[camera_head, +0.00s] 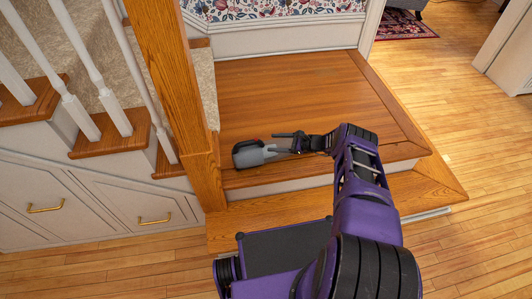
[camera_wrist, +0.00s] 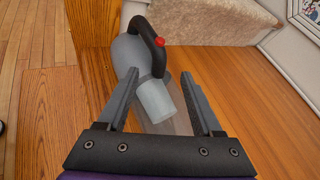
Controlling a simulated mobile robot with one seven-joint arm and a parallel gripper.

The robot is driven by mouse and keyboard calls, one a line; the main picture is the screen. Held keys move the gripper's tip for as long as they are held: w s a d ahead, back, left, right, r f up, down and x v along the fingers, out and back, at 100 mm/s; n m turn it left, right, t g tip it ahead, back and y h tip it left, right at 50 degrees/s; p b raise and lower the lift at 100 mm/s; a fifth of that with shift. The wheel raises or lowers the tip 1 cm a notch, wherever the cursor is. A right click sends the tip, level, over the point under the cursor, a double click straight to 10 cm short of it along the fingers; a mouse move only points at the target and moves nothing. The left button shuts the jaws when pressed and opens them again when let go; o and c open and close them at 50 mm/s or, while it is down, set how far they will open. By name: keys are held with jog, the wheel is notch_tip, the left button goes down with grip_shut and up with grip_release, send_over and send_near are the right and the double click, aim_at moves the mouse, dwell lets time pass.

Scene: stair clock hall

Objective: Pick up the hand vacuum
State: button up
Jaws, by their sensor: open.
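The hand vacuum (camera_head: 252,154) is grey with a black handle and lies on the wooden stair landing, close to the newel post. In the wrist view the hand vacuum (camera_wrist: 128,58) shows its rounded grey body, black looped handle, a red button and a pale nozzle pointing toward my gripper. My gripper (camera_wrist: 158,82) is open, with one finger on each side of the nozzle end. In the head view my gripper (camera_head: 293,142) is low over the landing, just right of the vacuum. I cannot tell whether the fingers touch it.
The wooden landing (camera_head: 300,90) is otherwise clear. A thick wooden newel post (camera_head: 178,90) stands left of the vacuum, with white balusters (camera_head: 90,70) beyond. Carpeted stairs (camera_wrist: 225,20) rise behind. A lower wooden step (camera_head: 435,185) lies in front, and open floor (camera_head: 460,110) to the right.

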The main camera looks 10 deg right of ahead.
aim_at(262, 143)
jog(key=b+x, duration=0.1)
jog(key=x, duration=0.3)
jog(key=shift+s+a+f, duration=0.1)
jog(key=shift+a+f, duration=0.05)
jog(key=shift+f, duration=0.05)
jog(key=shift+w+a+f, duration=0.1)
jog(key=shift+w+a, duration=0.2)
jog(key=shift+a, duration=0.1)
grip_shut()
dwell(0.8)
jog(key=shift+w+d, duration=0.1)
jog(key=shift+w, duration=0.05)
